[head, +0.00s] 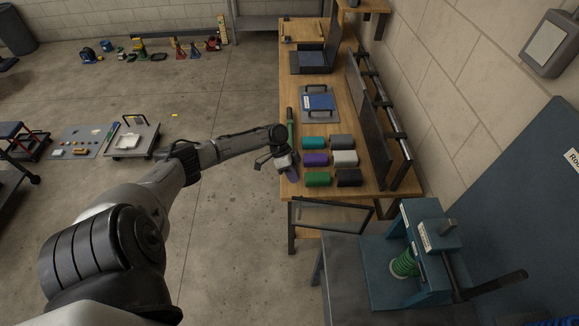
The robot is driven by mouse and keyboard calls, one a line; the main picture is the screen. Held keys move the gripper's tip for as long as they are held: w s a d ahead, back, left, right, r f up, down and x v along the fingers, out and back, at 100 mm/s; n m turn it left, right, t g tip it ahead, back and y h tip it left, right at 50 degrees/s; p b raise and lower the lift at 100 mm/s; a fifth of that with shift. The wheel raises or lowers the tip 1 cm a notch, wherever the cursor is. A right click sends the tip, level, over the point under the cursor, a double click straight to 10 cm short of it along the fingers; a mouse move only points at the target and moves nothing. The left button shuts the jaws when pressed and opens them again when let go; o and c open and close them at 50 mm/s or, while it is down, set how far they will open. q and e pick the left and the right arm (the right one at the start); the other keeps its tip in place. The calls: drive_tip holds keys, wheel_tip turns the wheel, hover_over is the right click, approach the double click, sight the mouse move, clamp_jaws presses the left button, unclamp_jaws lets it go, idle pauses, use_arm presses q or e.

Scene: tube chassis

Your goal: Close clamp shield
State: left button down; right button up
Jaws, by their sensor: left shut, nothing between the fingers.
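The clamp shield (330,216) appears to be the dark-framed clear panel at the lower centre right of the head view. It stands out to the left of a blue clamp press (425,245), swung away from the press front. A green coil (404,264) shows inside the press. My left gripper (284,163) is shut and empty, by the near left edge of the wooden table, above and left of the shield and apart from it. My right gripper is not in view.
The wooden table (327,101) holds several coloured blocks, a blue-topped plate (318,103) and an open dark case (314,60). The press stands on a grey bench (343,262). A black lever (500,282) sticks out to its right. The floor left of the shield is clear.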

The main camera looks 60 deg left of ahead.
use_arm(q)
drive_tip(key=s+d+f+p, duration=0.1)
drive_tip(key=d+f+p, duration=0.2)
drive_tip(key=d, duration=0.3)
idle(0.5)
